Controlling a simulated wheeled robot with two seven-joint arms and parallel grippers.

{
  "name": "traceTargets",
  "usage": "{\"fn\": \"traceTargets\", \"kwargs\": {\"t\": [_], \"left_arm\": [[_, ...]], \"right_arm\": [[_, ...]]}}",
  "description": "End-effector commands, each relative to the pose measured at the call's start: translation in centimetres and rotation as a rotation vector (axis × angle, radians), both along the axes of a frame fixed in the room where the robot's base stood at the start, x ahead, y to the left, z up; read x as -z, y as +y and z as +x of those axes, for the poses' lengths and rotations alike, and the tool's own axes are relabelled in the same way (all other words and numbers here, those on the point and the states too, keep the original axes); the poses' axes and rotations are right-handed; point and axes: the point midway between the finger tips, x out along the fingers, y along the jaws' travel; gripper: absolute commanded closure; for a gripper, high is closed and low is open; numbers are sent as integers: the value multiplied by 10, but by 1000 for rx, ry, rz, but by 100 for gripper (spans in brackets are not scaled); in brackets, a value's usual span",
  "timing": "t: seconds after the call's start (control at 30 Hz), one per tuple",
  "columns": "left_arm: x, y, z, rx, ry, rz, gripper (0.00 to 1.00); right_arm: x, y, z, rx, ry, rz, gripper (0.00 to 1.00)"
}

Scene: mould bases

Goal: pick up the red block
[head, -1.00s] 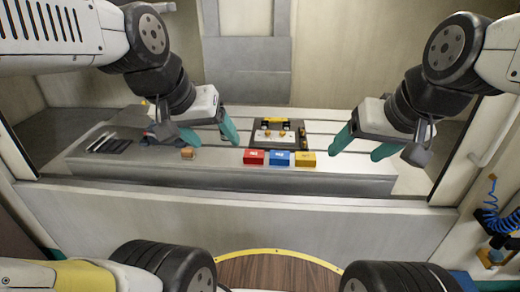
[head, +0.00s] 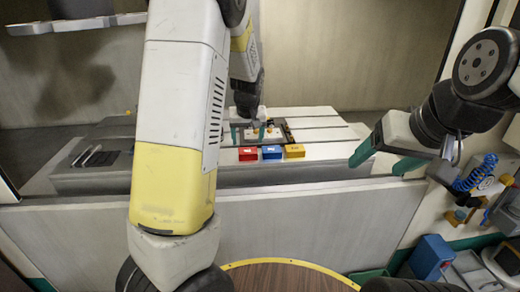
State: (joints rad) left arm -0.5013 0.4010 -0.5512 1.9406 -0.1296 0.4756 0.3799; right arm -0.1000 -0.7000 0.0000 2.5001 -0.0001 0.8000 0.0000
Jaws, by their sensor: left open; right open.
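The red block (head: 248,155) sits on the grey bench, leftmost in a row with a blue block (head: 272,152) and a yellow block (head: 294,151). My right gripper (head: 382,162) is open and empty, off to the right near the bench's right end.
A dark-framed mould base (head: 288,132) lies behind the blocks, partly hidden by my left gripper. Dark flat parts (head: 97,158) lie on the bench (head: 330,168) at the left. A blue coiled hose (head: 476,174) and bins (head: 432,256) are at the right.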

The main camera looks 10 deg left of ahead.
Motion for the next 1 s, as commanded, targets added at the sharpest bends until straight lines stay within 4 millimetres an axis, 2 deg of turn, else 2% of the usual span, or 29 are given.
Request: {"fn": "traceTargets", "kwargs": {"t": [0.5, 0.83, 1.0], "left_arm": [[63, 7, 24, -1, 4, 1, 31], [69, 6, 27, 2, 1, -2, 31], [69, 6, 27, 2, 1, -2, 64]], "right_arm": [[0, 0, 0, 0, 0, 0, 28], [0, 0, 0, 0, 0, 0, 28], [0, 0, 0, 0, 0, 0, 28]]}}
